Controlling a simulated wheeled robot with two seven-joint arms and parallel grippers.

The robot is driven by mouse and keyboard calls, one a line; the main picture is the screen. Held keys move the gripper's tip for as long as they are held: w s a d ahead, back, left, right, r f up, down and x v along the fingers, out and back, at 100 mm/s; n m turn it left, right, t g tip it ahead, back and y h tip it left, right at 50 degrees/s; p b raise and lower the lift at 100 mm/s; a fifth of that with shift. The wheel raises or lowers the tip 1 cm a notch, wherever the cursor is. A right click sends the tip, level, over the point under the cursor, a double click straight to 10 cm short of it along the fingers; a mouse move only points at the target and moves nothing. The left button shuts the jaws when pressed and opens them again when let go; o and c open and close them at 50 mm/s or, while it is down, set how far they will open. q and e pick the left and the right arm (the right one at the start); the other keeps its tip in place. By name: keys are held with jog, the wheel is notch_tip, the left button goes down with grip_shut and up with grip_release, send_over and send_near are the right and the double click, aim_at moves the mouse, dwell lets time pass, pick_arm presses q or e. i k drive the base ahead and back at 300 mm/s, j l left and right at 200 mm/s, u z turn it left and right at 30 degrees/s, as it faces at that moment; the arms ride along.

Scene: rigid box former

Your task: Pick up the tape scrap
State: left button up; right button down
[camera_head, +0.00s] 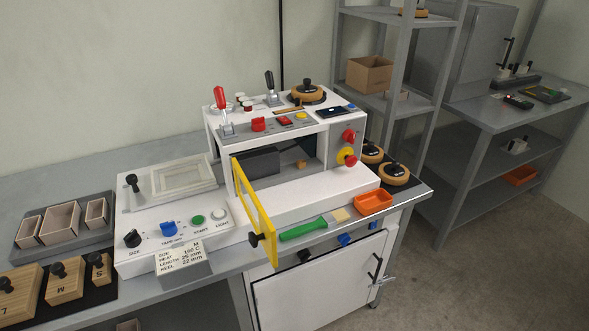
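No piece is clearly recognisable as the tape scrap. A small tan piece (301,163) lies inside the opening of the white box-forming machine (225,150), at the right of a dark block (262,162); it is too small to tell whether it is the scrap. A thin brown strip (288,111) shows on the machine's top, also too small to identify. The yellow-framed guard door (262,215) stands swung out at the front left of the opening. Neither of my grippers is in view.
A green-handled brush (303,230) and an orange tray (373,202) lie at the machine's front right. Black-and-tan knobbed rolls (395,173) stand behind the tray. Wooden blocks (66,281) and open boxes (62,219) sit at the left. Grey shelves (429,95) stand behind.

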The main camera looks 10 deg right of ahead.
aim_at(300, 164)
jog(key=i+l+u, duration=0.1)
jog(key=l, duration=0.35)
jog(key=i+l+u, duration=0.1)
jog(key=l, duration=0.35)
jog(key=i+l+u, duration=0.1)
jog(key=i+l, duration=0.15)
jog(key=l, duration=0.2)
jog(key=i+l+u, duration=0.1)
jog(key=l, duration=0.35)
